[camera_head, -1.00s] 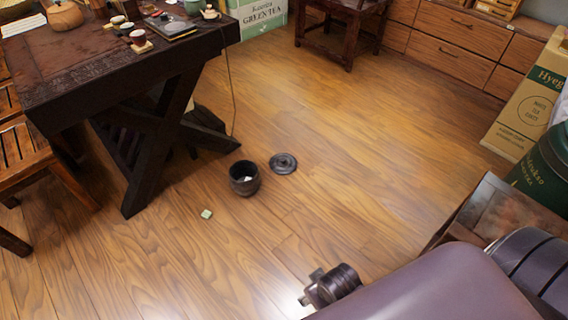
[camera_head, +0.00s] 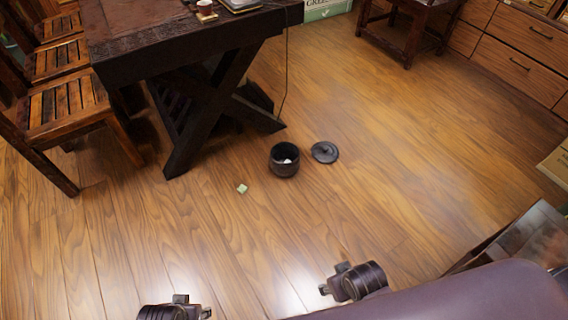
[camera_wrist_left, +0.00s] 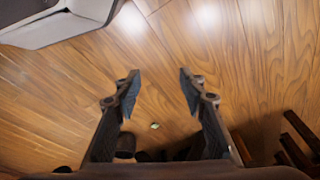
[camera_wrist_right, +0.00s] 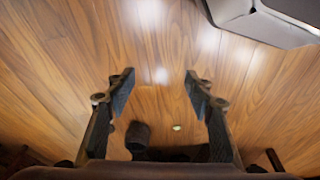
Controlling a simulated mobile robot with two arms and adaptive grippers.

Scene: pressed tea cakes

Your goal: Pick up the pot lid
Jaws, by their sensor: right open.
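The dark round pot lid (camera_head: 324,152) lies flat on the wooden floor in the head view, with a small knob on top. The open dark pot (camera_head: 284,164) stands just left of it, apart from it, with something pale inside. My right gripper (camera_head: 333,279) is open and empty, well short of the lid, toward the bottom of the view. My left gripper (camera_head: 193,306) is at the bottom edge; its spread fingers show in the left wrist view (camera_wrist_left: 157,82). The right wrist view shows the right fingers spread (camera_wrist_right: 161,82) and the dark pot (camera_wrist_right: 138,134); I cannot make out the lid there.
A small pale green block (camera_head: 241,188) lies on the floor left of the pot. A dark table (camera_head: 185,45) with crossed legs and slatted chairs (camera_head: 68,100) stand at the left. A dark wooden piece (camera_head: 508,240) is at the lower right. Floor between my grippers and the lid is clear.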

